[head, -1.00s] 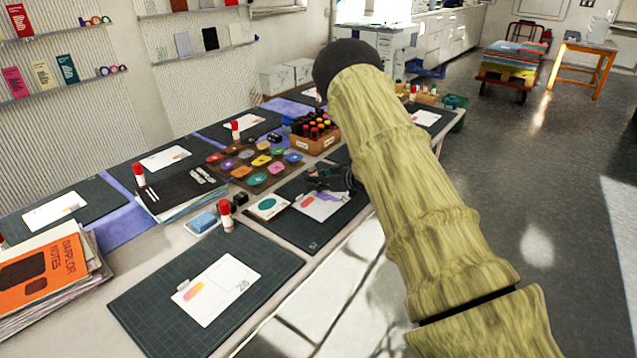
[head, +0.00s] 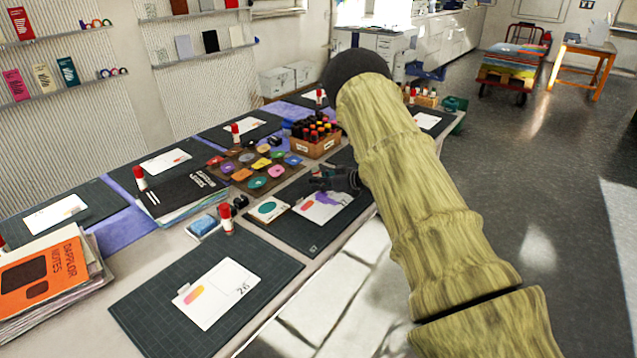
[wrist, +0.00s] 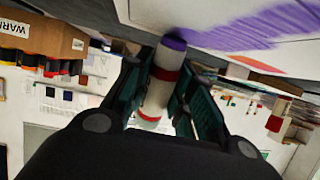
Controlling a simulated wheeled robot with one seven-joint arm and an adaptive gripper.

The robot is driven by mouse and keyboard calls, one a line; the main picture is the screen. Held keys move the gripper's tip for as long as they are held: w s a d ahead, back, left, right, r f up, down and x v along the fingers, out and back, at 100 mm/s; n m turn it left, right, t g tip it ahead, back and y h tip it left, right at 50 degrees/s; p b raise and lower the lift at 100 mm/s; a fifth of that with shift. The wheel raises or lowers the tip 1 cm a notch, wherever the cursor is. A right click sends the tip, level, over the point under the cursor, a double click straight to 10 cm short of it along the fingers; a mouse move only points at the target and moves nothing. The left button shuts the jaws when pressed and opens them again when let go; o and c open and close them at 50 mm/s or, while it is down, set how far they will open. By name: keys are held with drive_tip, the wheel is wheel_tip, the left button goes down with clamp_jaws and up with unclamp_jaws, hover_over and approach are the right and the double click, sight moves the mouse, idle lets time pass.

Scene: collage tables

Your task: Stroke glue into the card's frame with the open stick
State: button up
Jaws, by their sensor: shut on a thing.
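My gripper (head: 335,182) is over the near side of the table, above a white card (head: 325,212) on a dark mat. In the wrist view, my gripper (wrist: 160,95) is shut on the open glue stick (wrist: 158,95), a white tube with red bands and a bare purple tip. The tip is at the card (wrist: 180,12), close to its edge; I cannot tell whether it touches. Purple streaks show on the card beside the tip. In the head view the card has a purple patch and a red mark; the stick is too small to make out.
A card with a teal oval (head: 268,210) lies left of the work card. A capped red-topped glue stick (head: 226,219) and a blue sponge (head: 203,225) stand nearby. A board of coloured pads (head: 240,185) and a bottle crate (head: 318,148) are behind.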

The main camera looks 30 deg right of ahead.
drive_tip(key=shift+s, duration=0.1)
drive_tip(key=shift+s+d+p, duration=0.3)
drive_tip(key=shift+s+p, duration=0.1)
drive_tip(key=shift+s, duration=0.25)
drive_tip(key=shift+s, duration=0.15)
drive_tip(key=shift+s+d+p, duration=0.2)
drive_tip(key=shift+s+p, duration=0.2)
drive_tip(key=shift+s, duration=0.2)
drive_tip(key=shift+s, duration=0.1)
drive_tip(key=shift+s+d+p, duration=0.3)
drive_tip(key=shift+s+p, duration=0.05)
drive_tip(key=shift+s, duration=0.3)
drive_tip(key=shift+s+d+p, duration=0.25)
drive_tip(key=shift+s+p, duration=0.15)
drive_tip(key=shift+s, duration=0.3)
drive_tip(key=shift+w+d, duration=0.25)
drive_tip(key=shift+d, duration=0.3)
